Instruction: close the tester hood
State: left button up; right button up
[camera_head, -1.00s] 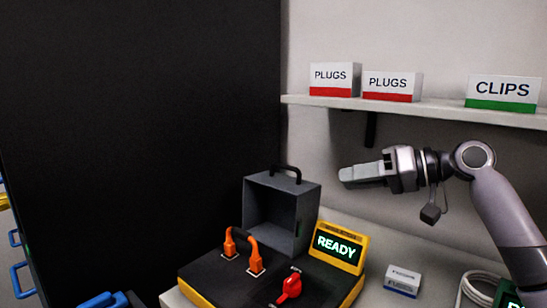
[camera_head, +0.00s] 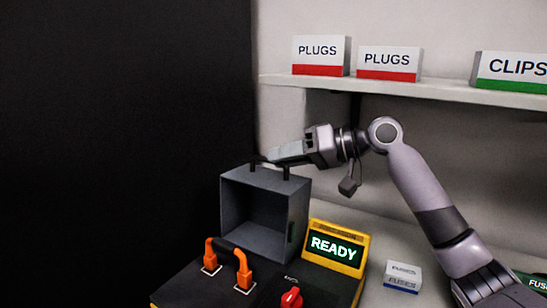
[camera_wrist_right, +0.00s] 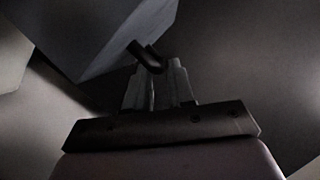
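The tester hood (camera_head: 298,215), a dark grey box with its hollow side facing front, stands raised at the back of the tester (camera_head: 200,285). A black handle (camera_head: 287,172) sits on its top edge. My right gripper (camera_head: 271,155) reaches in from the right, with its fingertips at this handle. In the right wrist view, the fingers (camera_wrist_right: 158,82) are close together and the handle (camera_wrist_right: 146,54) crosses at their tips. Whether they grip it or only touch it is unclear. The hood (camera_wrist_right: 105,35) fills the upper left there. My left gripper is out of view.
An orange cable (camera_head: 227,250) is plugged in on the tester's deck, beside a red knob (camera_head: 291,298). A yellow-framed screen (camera_head: 336,247) reads READY. A shelf (camera_head: 420,92) with labelled boxes hangs above my right arm. A fuses box (camera_head: 402,276) lies to the right.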

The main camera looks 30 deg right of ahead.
jog(key=shift+x, duration=1.15)
grip_shut()
